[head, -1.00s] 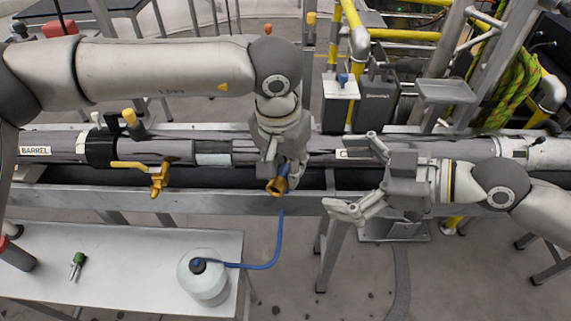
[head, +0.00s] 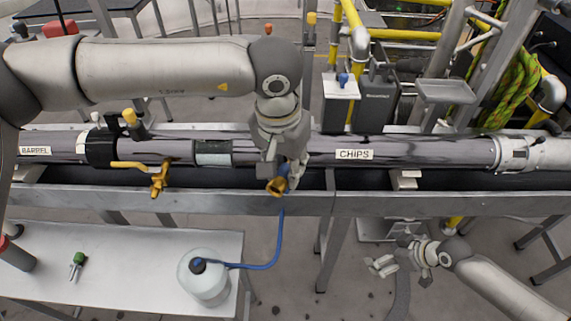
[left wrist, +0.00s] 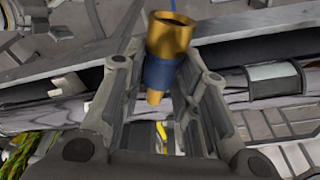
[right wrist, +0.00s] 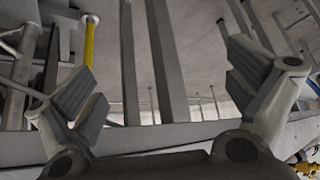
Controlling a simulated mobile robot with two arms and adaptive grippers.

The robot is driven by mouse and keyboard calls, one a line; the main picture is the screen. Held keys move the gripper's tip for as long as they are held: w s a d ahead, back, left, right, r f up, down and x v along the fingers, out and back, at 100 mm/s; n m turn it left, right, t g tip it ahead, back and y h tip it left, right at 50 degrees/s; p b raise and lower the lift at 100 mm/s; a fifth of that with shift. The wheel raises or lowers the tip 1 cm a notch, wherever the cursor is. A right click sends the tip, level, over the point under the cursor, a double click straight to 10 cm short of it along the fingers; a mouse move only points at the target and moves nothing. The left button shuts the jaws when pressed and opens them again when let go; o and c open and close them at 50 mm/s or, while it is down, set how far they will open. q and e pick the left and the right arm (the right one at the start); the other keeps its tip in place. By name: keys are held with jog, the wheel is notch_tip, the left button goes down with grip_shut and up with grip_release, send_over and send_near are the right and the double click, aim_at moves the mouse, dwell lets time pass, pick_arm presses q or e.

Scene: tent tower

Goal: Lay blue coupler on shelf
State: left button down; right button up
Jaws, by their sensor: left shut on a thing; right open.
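The blue coupler (head: 277,187), a brass fitting with a blue band, hangs from my left gripper (head: 285,172) in front of the barrel pipe. In the left wrist view the coupler (left wrist: 168,50) sits between the two fingers, brass mouth outward. A blue hose (head: 281,228) runs down from it to a white bottle. A pale shelf-like table (head: 130,248) stands at lower left, below and left of my left gripper. My right gripper (head: 378,265) is open and empty, low on the right; its spread fingers also show in the right wrist view (right wrist: 165,95).
The white bottle (head: 203,277) and a small green-topped fitting (head: 78,262) stand on the pale table. The long pipe (head: 420,151) with a CHIPS label and the grey rail (head: 420,203) cross the view. Small grey trays (head: 447,91) stand behind.

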jog(key=s+d+f+m+h, duration=0.2)
jog(key=s+f, duration=0.3)
jog(key=f, duration=0.5)
jog(key=s+d+f+m+h, duration=0.25)
jog(key=s+f, duration=0.25)
jog(key=f, duration=0.5)
jog(key=s+a+f+g, duration=0.1)
jog(key=s+a+f, duration=0.2)
jog(key=s, duration=0.5)
jog(key=s+a+f+g, duration=0.2)
jog(key=s+a+f, duration=0.2)
jog(key=s, duration=0.4)
jog(key=s+a+f+g, duration=0.1)
jog(key=s+a+f, duration=0.3)
jog(key=s, duration=0.4)
jog(key=shift+f, duration=0.25)
